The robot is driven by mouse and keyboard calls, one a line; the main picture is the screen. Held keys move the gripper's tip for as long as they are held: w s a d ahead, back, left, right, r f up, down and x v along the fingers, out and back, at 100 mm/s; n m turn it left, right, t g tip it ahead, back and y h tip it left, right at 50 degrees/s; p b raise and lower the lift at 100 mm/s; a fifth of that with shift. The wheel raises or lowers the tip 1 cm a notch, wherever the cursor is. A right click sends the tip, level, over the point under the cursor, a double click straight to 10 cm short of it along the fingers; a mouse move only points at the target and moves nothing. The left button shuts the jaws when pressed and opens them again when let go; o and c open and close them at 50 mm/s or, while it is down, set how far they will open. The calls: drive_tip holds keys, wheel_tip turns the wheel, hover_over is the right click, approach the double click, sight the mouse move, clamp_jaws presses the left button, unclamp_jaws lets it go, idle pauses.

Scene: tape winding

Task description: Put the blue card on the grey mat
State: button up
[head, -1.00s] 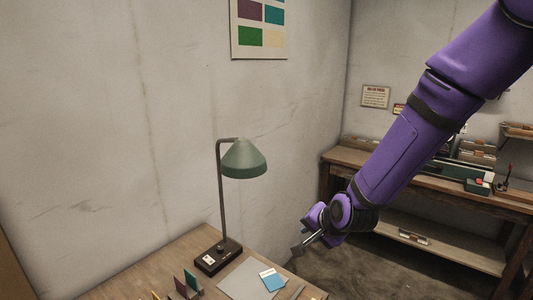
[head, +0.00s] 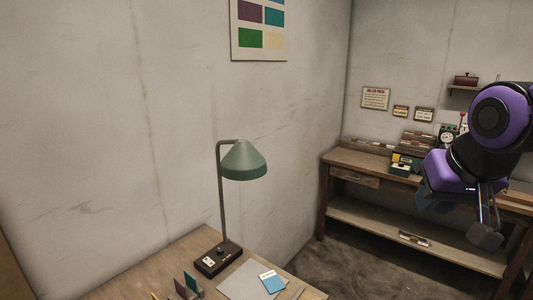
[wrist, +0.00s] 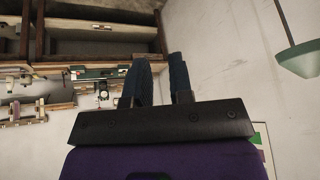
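The blue card (head: 273,285), with a pale strip along its top, lies flat on the right part of the grey mat (head: 238,281). The mat lies on the wooden table at the bottom of the head view. My gripper (head: 487,236) is far to the right of the card, away from the table, in front of the back workbench. In the wrist view its two dark fingers (wrist: 164,62) stand apart with a narrow empty gap between them. Neither card nor mat shows in the wrist view.
A green lamp (head: 244,162) stands behind the mat on the table (head: 150,268). A workbench (head: 345,157) with boxes and tools is at the back right. A colour chart (head: 260,28) hangs on the wall.

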drive_tip(key=s+d+r+n, duration=0.1)
drive_tip(key=s+d+r, duration=0.1)
drive_tip(key=s, duration=0.6)
drive_tip(key=shift+s+d+r+g, duration=0.3)
drive_tip(key=shift+d, duration=0.35)
